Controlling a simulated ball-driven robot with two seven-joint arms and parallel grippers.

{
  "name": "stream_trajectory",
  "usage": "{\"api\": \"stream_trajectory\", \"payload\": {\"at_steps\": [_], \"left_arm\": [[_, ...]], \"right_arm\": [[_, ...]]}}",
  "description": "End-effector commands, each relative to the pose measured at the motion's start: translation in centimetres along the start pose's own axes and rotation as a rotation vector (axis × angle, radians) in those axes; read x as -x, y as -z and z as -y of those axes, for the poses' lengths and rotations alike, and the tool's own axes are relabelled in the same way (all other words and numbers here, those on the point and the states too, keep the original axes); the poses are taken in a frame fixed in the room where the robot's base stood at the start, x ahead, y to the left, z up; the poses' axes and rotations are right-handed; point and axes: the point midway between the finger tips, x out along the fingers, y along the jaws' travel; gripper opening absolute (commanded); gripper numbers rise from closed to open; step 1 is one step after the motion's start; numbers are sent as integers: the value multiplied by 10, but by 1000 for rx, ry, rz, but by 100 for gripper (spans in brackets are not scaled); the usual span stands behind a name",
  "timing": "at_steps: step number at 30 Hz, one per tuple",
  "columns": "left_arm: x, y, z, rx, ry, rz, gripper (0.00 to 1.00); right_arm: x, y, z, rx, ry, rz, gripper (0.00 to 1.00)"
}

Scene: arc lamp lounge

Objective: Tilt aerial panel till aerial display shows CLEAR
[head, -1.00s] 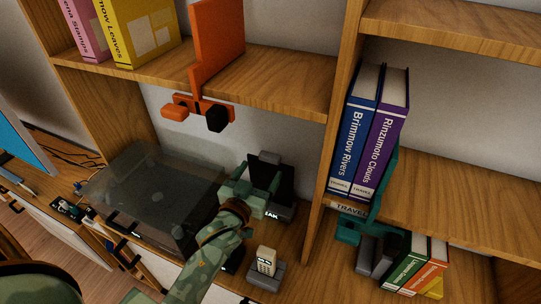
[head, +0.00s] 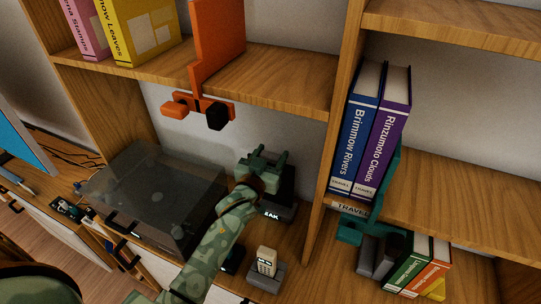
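The aerial panel (head: 287,182) is a dark flat piece on a small stand on the cabinet top, mostly hidden behind my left gripper. The aerial display (head: 273,214) at the stand's front shows white letters ending in "EAK"; the start is covered by my arm. My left gripper (head: 269,158), green camouflage, is in front of the panel's upper part, its two fingers apart with a gap between them. I cannot tell whether it touches the panel. My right gripper is not in view.
A turntable with a clear, smoky lid (head: 150,190) stands left of the aerial. A cordless phone (head: 265,262) in its cradle is in front. An orange bookend (head: 217,45) hangs over the shelf edge above. A wooden upright (head: 335,130) and books (head: 352,140) stand to the right.

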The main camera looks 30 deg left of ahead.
Motion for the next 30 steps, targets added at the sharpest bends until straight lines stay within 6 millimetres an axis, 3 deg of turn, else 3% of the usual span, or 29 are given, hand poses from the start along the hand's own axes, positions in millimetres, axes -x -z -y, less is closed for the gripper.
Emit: {"api": "stream_trajectory", "payload": {"at_steps": [6, 10, 20, 21, 22, 23, 30], "left_arm": [[25, -10, -1, 5, 0, -98, 13], [44, -6, 0, 1, 0, -112, 13], [49, -9, 0, 0, 0, -113, 13], [49, -9, 0, 0, 0, -113, 63], [49, -9, 0, 0, 0, -113, 71], [49, -9, 0, 0, 0, -113, 76], [48, -9, 0, 0, 0, -114, 76]], "right_arm": [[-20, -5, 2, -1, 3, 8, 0], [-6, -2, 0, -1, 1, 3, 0], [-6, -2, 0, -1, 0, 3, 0], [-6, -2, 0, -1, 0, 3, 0], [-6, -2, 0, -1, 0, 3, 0], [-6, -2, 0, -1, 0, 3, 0], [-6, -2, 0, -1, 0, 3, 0]]}}
